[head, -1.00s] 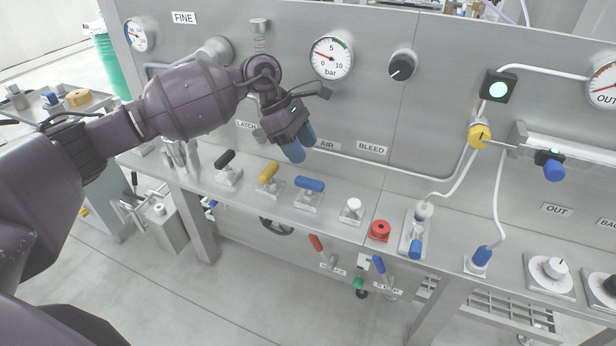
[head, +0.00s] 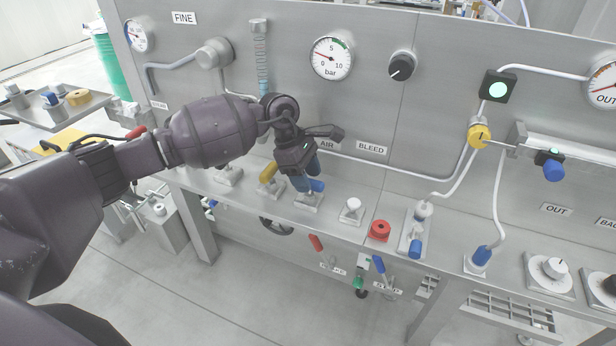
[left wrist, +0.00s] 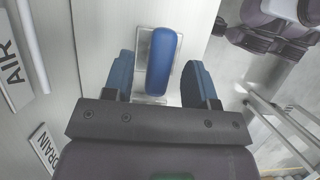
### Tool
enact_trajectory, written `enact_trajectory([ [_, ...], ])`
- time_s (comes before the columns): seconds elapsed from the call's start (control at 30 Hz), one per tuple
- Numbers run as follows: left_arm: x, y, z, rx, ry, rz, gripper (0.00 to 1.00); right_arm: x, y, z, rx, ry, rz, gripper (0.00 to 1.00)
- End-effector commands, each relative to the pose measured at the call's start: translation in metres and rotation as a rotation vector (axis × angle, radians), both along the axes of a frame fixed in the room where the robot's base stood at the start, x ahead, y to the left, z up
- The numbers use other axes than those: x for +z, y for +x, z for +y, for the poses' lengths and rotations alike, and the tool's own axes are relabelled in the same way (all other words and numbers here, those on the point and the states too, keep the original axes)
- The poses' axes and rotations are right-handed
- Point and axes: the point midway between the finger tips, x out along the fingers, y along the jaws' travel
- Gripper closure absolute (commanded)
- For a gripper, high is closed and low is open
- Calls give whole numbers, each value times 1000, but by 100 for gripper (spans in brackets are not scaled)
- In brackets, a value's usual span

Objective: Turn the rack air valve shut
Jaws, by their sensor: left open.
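The air valve has a blue lever handle (head: 316,185) on a square metal base (head: 308,201) on the rack shelf, below the AIR label (head: 327,144). In the left wrist view the blue handle (left wrist: 162,62) lies lengthwise between the two blue fingers. My left gripper (head: 304,178) is open and right over the handle, hiding part of it in the head view. The fingers stand on either side of the handle with a gap at each side; the handle is not gripped. My right gripper is not in view.
A yellow lever (head: 268,177) stands just left of the blue one. A white knob (head: 350,211) and a red knob (head: 379,231) stand to its right. The upright panel with the pressure gauge (head: 332,58) rises close behind.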

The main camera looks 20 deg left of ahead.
Motion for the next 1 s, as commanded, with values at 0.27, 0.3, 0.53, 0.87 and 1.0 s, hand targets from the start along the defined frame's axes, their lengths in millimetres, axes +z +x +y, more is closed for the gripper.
enact_trajectory([
  [0.27,-6,0,-3,-1,0,0,48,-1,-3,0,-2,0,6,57],
  [0.3,-6,0,-3,-1,0,0,48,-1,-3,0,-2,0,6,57],
  [0.53,-6,0,-3,-1,0,0,69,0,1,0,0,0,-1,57],
  [0.87,-6,0,-2,-5,0,0,97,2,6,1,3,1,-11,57],
  [1.0,-8,0,-2,-33,1,1,97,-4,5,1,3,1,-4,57],
])
